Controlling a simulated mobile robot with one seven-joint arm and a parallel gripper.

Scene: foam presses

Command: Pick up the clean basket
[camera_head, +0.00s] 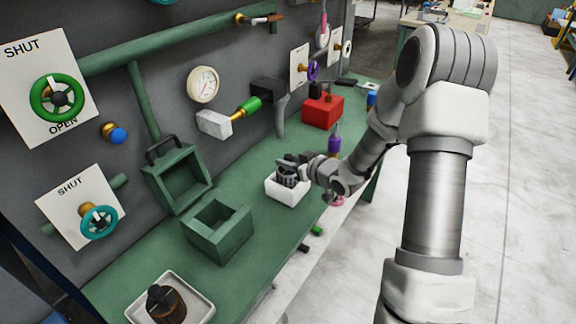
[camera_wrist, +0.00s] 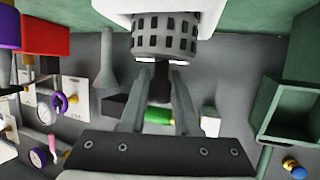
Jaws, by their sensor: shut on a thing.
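The clean basket (camera_wrist: 165,36) is a grey slotted cylinder. In the head view the basket (camera_head: 286,179) shows at a white tray (camera_head: 289,194) on the green bench, partly hidden by my gripper (camera_head: 297,163). In the wrist view my gripper (camera_wrist: 162,72) has its two fingers closed in on the dark stem of the basket, and the white tray (camera_wrist: 207,16) shows behind it. I cannot tell whether the basket touches the tray floor. A brown, dirty-looking basket (camera_head: 167,303) sits in another white tray (camera_head: 198,310) at the front of the bench.
A green open box (camera_head: 218,230) stands left of the white tray, with its raised green frame (camera_head: 178,178) behind. A red box (camera_head: 322,110) stands further back. Valves and a gauge (camera_head: 203,84) are on the grey wall panel.

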